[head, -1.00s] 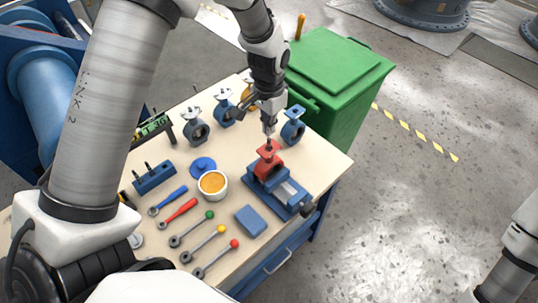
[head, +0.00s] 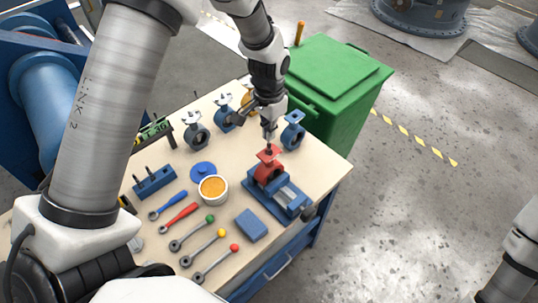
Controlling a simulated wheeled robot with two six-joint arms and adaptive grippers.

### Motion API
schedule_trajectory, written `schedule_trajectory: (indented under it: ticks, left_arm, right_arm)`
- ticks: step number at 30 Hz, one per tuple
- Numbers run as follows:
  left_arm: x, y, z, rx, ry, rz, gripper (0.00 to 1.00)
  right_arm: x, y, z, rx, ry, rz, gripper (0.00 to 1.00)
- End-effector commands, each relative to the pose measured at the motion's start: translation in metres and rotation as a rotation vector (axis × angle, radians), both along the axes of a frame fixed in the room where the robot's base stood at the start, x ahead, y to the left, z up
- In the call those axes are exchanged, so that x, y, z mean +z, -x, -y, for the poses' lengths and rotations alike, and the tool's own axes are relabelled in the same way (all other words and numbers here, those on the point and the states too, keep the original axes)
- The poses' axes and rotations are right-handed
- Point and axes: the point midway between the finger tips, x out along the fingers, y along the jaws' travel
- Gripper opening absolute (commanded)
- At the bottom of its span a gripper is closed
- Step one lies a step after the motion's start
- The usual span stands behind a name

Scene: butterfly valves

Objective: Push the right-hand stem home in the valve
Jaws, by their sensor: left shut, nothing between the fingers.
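The red valve (head: 267,171) is clamped in a blue vise (head: 292,201) near the right side of the workbench. A short dark stem (head: 268,148) shows at the top of the valve; how deep it sits cannot be told. My left gripper (head: 268,139) points down right above the valve, its fingers shut with nothing between them. Its tips are at or just above the stem top; contact cannot be told. A blue rack (head: 154,181) with dark upright stems stands at the left of the bench. My right gripper is out of view.
An orange-filled white cup (head: 213,189), a blue lid (head: 203,171), wrenches (head: 178,217), ball-ended levers (head: 215,263) and a blue block (head: 251,224) lie in front. A green bin (head: 335,85) stands beyond the bench.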

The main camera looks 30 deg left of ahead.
Motion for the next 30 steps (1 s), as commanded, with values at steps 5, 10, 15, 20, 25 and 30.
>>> schedule_trajectory:
  ticks: [5,10,15,20,25,30]
  left_arm:
    - [-0.0001,0.0,0.0,0.0,0.0,0.0,0.0]
    - [-0.0001,0.0,0.0,0.0,0.0,0.0,0.0]
    - [-0.0008,0.0,0.0,0.0,0.0,0.0,0.0]
    - [-0.0033,0.0,0.0,0.0,0.0,0.0,0.0]
    - [-0.0059,0.0,0.0,0.0,0.0,0.0,0.0]
    - [-0.0085,0.0,0.0,0.0,0.0,0.0,0.0]
  right_arm:
    - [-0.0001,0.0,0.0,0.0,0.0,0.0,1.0]
    - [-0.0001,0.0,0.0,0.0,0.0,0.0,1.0]
    - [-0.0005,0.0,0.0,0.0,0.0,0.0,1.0]
    - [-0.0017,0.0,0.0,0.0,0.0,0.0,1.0]
    - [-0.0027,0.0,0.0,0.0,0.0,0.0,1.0]
    - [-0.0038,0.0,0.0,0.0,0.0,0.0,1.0]
